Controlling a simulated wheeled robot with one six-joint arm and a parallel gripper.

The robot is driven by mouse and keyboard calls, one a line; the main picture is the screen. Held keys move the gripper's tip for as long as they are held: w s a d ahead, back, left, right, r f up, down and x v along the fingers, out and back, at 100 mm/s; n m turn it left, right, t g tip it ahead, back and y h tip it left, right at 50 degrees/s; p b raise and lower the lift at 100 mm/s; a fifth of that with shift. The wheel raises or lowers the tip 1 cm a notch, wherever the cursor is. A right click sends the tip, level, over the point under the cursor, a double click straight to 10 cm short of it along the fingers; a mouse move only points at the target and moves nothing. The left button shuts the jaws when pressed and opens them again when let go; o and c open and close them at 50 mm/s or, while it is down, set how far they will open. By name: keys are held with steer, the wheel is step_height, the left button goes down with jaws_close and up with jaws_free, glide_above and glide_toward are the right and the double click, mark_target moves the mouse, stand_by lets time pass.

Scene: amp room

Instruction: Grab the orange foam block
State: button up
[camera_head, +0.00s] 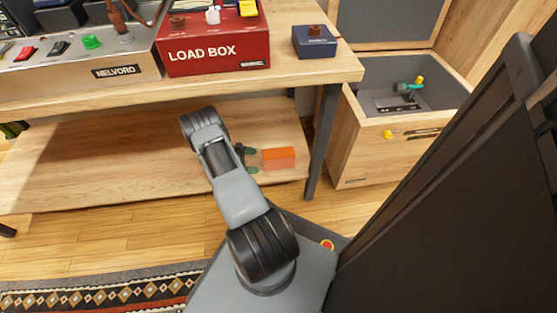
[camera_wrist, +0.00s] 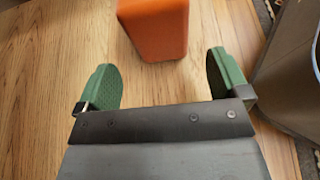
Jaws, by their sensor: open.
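The orange foam block (camera_head: 278,158) lies on the lower wooden shelf, near its right end. In the wrist view the orange foam block (camera_wrist: 155,28) is at the top centre, and its far part is cut off by the frame edge. My gripper (camera_head: 248,159) is just left of the block in the head view. In the wrist view my gripper (camera_wrist: 160,78) shows two green fingers spread apart, with bare wood between them. The block's near end is just ahead of the fingertips, roughly in line with the gap. The fingers do not appear to hold it.
The upper bench top (camera_head: 300,82) overhangs the shelf (camera_head: 90,160), with a red load box (camera_head: 215,48) and a blue box (camera_head: 314,42) on it. A dark bench leg (camera_head: 322,140) stands right of the block. An open wooden chest (camera_head: 360,145) stands further right.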

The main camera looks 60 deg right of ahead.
steer(key=b+x, duration=0.2)
steer(key=x, duration=0.3)
steer(key=shift+s+a+f, duration=0.1)
steer(key=c, duration=1)
